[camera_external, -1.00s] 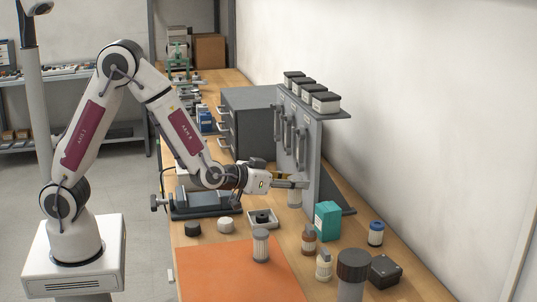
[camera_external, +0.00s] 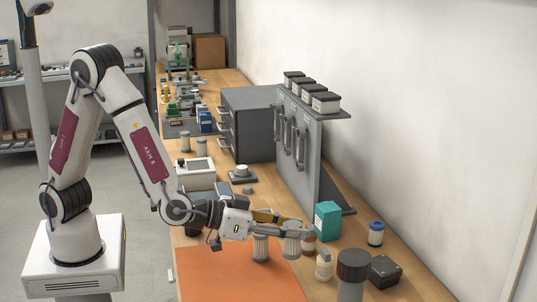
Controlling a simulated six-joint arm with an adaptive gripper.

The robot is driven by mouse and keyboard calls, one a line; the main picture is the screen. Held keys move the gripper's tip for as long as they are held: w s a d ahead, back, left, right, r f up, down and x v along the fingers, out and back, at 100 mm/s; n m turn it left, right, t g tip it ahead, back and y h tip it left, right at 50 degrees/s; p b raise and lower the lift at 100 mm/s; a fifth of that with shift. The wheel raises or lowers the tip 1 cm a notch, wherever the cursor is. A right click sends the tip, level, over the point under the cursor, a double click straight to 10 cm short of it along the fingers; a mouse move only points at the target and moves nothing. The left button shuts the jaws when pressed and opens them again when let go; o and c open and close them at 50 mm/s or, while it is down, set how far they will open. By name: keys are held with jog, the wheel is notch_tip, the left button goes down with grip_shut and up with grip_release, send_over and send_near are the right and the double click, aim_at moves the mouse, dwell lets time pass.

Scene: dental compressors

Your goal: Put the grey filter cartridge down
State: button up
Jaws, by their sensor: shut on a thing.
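My gripper (camera_external: 291,228) is shut on a grey filter cartridge (camera_external: 291,246), a light ribbed cylinder with a grey top. It hangs upright below the fingers, by the right edge of the orange mat (camera_external: 225,275). I cannot tell whether its base touches the surface. A second, similar grey cartridge (camera_external: 261,249) stands upright on the mat, close to the left of the held one. The gripper body partly covers the area behind them.
A brown bottle (camera_external: 309,243) is close to the right of the held cartridge. The front of the mat is clear.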

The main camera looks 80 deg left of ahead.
jog(key=s+d, duration=0.3)
jog(key=s, duration=0.2)
jog(key=shift+s+d+y, duration=0.2)
jog(key=shift+s+y, duration=0.1)
jog(key=shift+s, duration=0.1)
jog(key=shift+f, duration=0.15)
jog(key=shift+f, duration=2.8)
jog(key=shift+f, duration=0.15)
jog(key=shift+f, duration=1.95)
jog(key=shift+f, duration=0.1)
